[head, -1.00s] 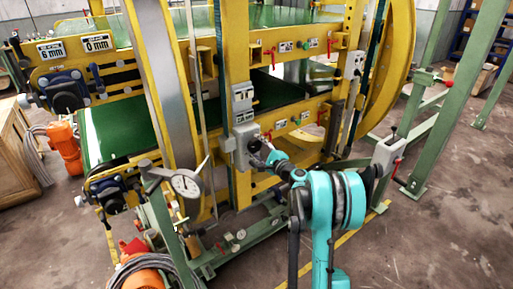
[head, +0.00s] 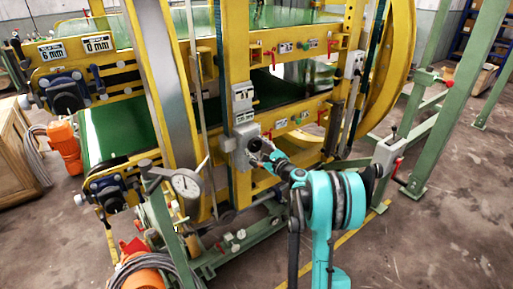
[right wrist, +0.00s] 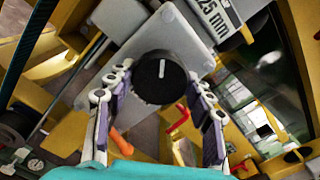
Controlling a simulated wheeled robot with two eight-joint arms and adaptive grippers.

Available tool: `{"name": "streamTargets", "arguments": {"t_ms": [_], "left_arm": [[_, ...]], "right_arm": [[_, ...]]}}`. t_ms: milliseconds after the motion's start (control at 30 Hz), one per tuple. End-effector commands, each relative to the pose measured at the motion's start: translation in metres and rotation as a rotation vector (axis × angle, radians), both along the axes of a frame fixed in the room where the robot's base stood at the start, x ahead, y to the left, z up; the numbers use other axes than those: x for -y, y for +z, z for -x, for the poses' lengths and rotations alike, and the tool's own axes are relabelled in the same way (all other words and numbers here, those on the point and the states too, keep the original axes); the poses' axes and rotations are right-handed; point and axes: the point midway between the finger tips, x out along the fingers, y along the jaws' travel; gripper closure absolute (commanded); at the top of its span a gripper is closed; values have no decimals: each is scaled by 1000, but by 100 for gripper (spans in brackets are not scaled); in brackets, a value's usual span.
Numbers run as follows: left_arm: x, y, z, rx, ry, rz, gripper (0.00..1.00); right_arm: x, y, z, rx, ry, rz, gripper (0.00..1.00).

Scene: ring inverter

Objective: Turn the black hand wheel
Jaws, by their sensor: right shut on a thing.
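The black hand wheel (right wrist: 160,77) is a round knob with a white mark on its face, seen in the right wrist view. It sits on a grey box (head: 242,157) on the front of the yellow machine, and the wheel shows small in the head view (head: 254,144). My right gripper (head: 263,151) reaches it from the lower right. In the right wrist view its two fingers stand on either side of the wheel, shut on it. The exact contact points are hard to make out. My left gripper is not in view.
A grey lever box with a red handle (head: 388,153) stands to the right. A wooden crate (head: 18,168) is at the far left. The floor at right front is clear.

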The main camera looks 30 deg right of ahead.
Motion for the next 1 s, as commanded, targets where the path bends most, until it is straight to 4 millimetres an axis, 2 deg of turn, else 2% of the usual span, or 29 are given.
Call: {"name": "streamTargets", "arguments": {"t_ms": [300, 333, 400, 767, 867, 1000], "left_arm": [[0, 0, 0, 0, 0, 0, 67], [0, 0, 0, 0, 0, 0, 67], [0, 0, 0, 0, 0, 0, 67], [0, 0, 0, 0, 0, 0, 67], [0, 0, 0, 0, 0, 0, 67], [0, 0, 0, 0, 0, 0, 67]], "right_arm": [[0, -1, 0, -1, -1, 1, 76], [0, -1, 0, -1, -1, 1, 40], [0, -1, 0, -1, -1, 1, 26], [1, 0, 4, -1, -1, 1, 26], [2, 0, 16, -1, -1, 1, 26], [4, 0, 45, 0, -3, 1, 26]]}}
